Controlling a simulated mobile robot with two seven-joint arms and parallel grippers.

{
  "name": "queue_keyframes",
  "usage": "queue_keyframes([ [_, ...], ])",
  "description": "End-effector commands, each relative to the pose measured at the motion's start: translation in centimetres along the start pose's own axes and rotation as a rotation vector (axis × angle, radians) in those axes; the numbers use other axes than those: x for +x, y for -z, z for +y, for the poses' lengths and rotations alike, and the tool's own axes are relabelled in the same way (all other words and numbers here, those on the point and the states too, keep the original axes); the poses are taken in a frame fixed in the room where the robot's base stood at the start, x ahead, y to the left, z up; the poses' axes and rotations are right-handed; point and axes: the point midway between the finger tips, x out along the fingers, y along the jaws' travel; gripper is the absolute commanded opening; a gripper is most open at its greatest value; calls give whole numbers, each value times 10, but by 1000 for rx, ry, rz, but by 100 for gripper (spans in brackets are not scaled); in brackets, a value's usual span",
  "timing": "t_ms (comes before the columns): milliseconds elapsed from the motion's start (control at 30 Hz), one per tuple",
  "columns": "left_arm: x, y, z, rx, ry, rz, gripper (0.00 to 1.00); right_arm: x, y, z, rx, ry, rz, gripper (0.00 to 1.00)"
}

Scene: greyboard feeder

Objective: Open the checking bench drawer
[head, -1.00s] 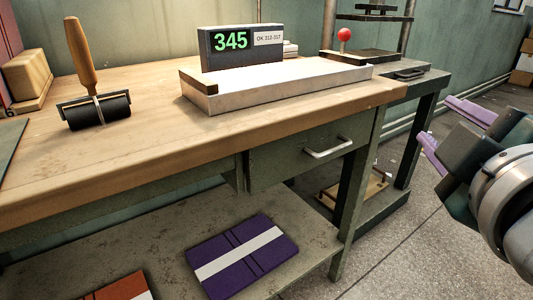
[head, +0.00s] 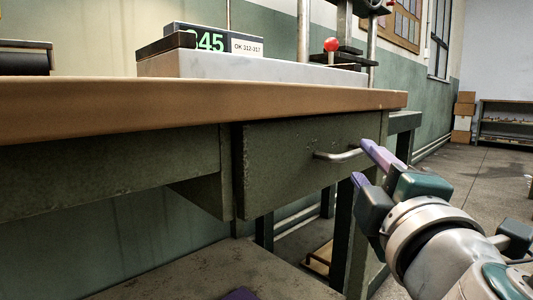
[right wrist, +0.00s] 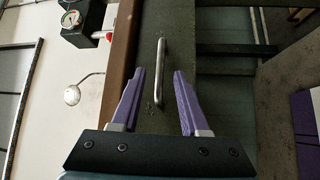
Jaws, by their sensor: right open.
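The checking bench drawer (head: 290,165) is a green metal front under the wooden bench top, and it looks shut. Its bar handle (head: 338,155) is pale metal and lies level across the front. My right gripper (head: 364,163) is open and empty, with purple fingers just right of the handle in the head view. In the right wrist view the handle (right wrist: 160,75) stands upright in the picture, between the lines of the two fingers (right wrist: 156,85) and ahead of them. I cannot tell that either finger touches it. My left gripper is not in view.
The wooden bench top (head: 200,110) overhangs the drawer. A pale scale with a display (head: 212,40) stands on it. A press with a red knob (head: 332,44) is behind at right. The bench's lower shelf (head: 190,272) is below. Open floor (head: 480,180) lies to the right.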

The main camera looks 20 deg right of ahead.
Motion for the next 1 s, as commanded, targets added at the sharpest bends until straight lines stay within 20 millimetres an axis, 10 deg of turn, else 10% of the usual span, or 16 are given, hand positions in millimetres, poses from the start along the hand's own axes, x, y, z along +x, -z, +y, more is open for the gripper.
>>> queue_keyframes([
  [300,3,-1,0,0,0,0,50,44,0,0,-1,-1,-1,45],
  [667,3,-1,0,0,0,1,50,49,-1,0,0,1,-2,44],
  [1000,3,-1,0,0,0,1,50,49,-1,0,0,1,-1,5],
])
